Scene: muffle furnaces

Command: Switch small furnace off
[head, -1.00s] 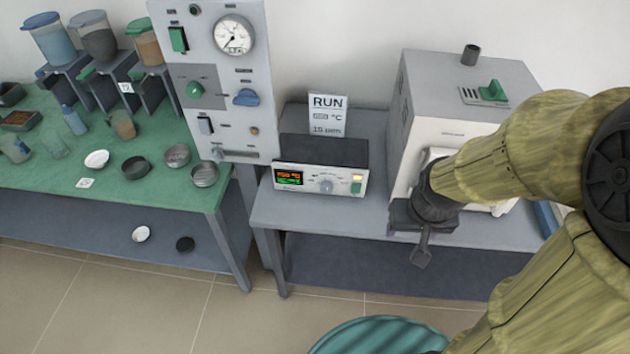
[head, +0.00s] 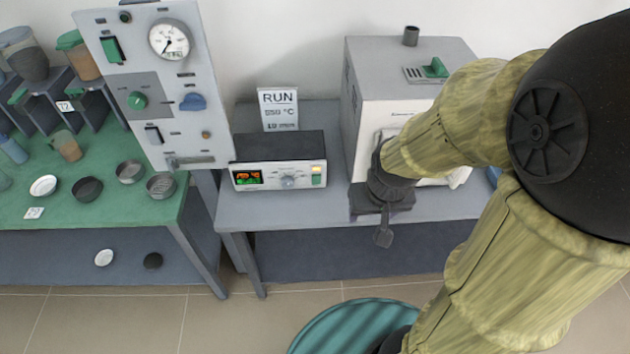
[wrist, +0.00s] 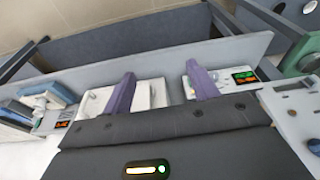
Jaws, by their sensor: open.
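The small furnace is a pale box (head: 363,118) with a chimney, on the grey bench at right of centre in the head view; my arm hides much of its front. Left of it stands a control box (head: 278,147) with a lit red and green display, a knob (head: 289,182) and a green switch (head: 317,180) with a pale yellow part. My gripper (head: 384,222) is right of that box, in front of the furnace. In the wrist view the two purple fingers (wrist: 163,85) are apart with nothing gripped; the right one overlaps the control box with the lit display (wrist: 244,77).
A RUN sign (head: 278,108) stands behind the control box. A tall grey panel (head: 160,85) with a gauge and switches rises to the left, beside a green bench top (head: 110,208) with dishes. A teal striped round thing (head: 335,325) is low in front. Open floor lies before the bench.

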